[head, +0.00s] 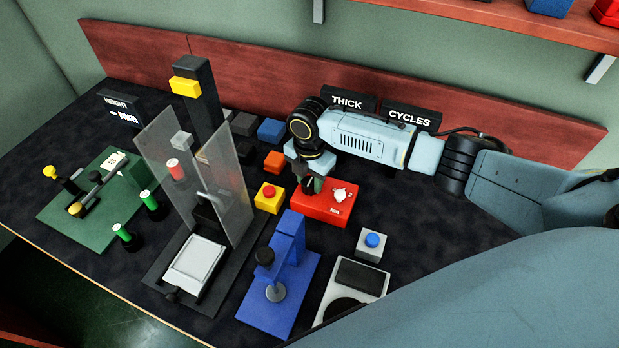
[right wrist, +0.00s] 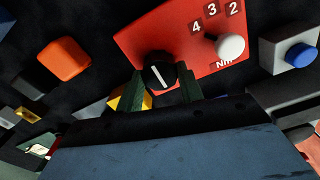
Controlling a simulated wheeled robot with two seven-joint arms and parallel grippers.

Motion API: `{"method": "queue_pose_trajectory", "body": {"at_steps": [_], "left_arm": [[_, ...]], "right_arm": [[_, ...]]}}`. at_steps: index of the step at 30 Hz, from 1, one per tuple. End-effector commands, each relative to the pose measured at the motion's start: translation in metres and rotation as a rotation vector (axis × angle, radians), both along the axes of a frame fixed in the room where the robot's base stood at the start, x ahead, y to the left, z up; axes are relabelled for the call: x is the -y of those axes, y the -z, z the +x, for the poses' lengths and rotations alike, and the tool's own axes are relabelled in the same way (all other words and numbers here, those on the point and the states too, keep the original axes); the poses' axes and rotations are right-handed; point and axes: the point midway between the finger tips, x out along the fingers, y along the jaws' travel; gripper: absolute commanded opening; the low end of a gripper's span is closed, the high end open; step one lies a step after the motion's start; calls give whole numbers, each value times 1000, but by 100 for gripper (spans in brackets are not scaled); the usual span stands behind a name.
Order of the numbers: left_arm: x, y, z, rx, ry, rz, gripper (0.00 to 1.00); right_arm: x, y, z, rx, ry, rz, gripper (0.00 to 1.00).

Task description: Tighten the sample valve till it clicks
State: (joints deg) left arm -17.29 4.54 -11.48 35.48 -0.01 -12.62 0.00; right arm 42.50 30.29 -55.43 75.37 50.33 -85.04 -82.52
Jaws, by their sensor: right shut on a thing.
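A red box (head: 328,211) stands on the dark bench in front of my right arm. It carries a round black knob (right wrist: 160,72) with a white line across its top, apparently the sample valve. The box also has a white dial (right wrist: 230,46) with the numbers 4, 3, 2 and "Nm" beside it. My right gripper (head: 309,184) reaches down over the box's left part. In the right wrist view its green fingers (right wrist: 162,82) are shut on the black knob, one on each side. The knob is mostly hidden in the head view. My left gripper is not in view.
A yellow box with a red button (head: 269,195) stands close left of the red box. A blue press-like stand (head: 284,272) and a grey box with a blue button (head: 372,243) stand in front. A clear-panelled fixture (head: 205,200) rises at left.

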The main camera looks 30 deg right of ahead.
Motion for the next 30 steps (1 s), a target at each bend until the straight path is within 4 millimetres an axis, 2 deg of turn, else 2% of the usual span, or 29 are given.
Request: {"method": "queue_pose_trajectory", "body": {"at_steps": [8, 13, 30], "left_arm": [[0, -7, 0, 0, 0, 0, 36], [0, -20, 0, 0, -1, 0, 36], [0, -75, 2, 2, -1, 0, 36]], "right_arm": [[0, -2, 0, -2, 36, 0, 14], [0, -4, 0, -2, 120, 1, 14], [-1, -4, 1, -2, 632, 1, 14]]}}
